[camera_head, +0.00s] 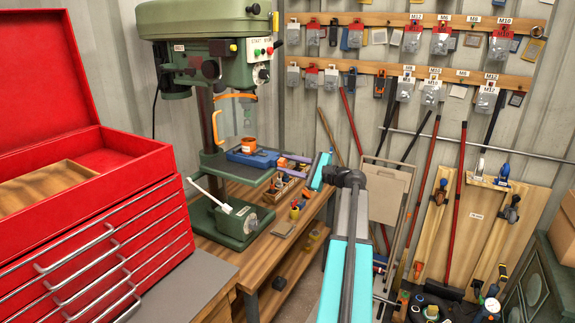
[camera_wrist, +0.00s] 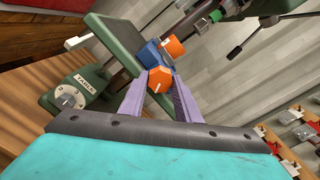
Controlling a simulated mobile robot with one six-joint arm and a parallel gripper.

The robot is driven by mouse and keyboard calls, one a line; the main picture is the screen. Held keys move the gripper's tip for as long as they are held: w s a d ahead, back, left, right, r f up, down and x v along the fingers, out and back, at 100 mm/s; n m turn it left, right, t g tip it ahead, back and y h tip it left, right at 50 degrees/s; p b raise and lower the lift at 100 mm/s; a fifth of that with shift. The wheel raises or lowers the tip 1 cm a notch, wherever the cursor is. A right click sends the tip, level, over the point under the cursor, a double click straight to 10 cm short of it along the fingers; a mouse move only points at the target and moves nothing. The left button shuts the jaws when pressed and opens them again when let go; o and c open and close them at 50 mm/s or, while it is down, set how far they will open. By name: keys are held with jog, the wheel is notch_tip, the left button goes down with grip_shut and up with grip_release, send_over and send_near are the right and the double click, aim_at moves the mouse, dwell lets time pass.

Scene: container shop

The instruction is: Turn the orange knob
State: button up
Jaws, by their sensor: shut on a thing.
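The orange knob (camera_wrist: 160,80) is a faceted block with a white mark on its face, at the near end of a blue vise (camera_wrist: 149,54) in the wrist view. My gripper (camera_wrist: 161,86) has its two purple fingers on either side of the knob and is shut on it. In the head view, the blue vise (camera_head: 252,158) sits on the green drill press table, and my gripper (camera_head: 285,161) reaches its right end from the right. A second orange piece (camera_head: 249,145) stands on top of the vise.
The green drill press (camera_head: 205,70) rises above the vise with an orange-framed guard (camera_head: 220,118). A wooden bench (camera_head: 262,243) holds small tools and bins. A red tool chest (camera_head: 95,240) stands left. Long-handled tools and a pegboard are at right.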

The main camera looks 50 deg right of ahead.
jog(key=shift+f, duration=0.1)
jog(key=o, duration=1.1)
jog(key=shift+s, duration=0.15)
jog(key=b+v, duration=0.3)
jog(key=v, duration=1)
jog(key=shift+s+b, duration=0.35)
jog(key=shift+b, duration=0.05)
